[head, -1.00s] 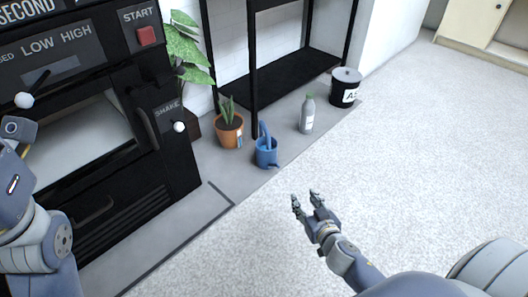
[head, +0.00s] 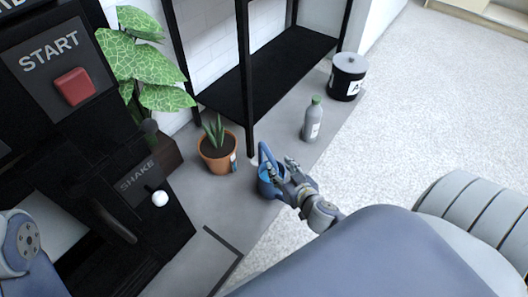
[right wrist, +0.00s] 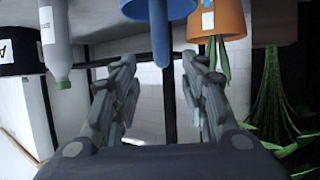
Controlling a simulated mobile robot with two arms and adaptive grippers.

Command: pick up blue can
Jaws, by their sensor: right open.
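The blue can (head: 265,187), a small watering can with a tall looped handle, stands on the grey floor strip beside the potted plant. My right gripper (head: 281,168) is at the can's right side in the head view and covers part of it. In the right wrist view, which is upside down, the can (right wrist: 158,10) is at the top edge with its handle hanging between the open fingers of my right gripper (right wrist: 160,62). The fingers look apart from the handle; contact is not clear. Only a link of my left arm shows at the left edge.
A potted aloe (head: 217,160) stands close left of the can. A grey bottle (head: 312,120) and a black bin (head: 347,78) stand further right. A black shelf (head: 268,75) is behind. A black machine (head: 120,215) fills the left. The pale floor on the right is clear.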

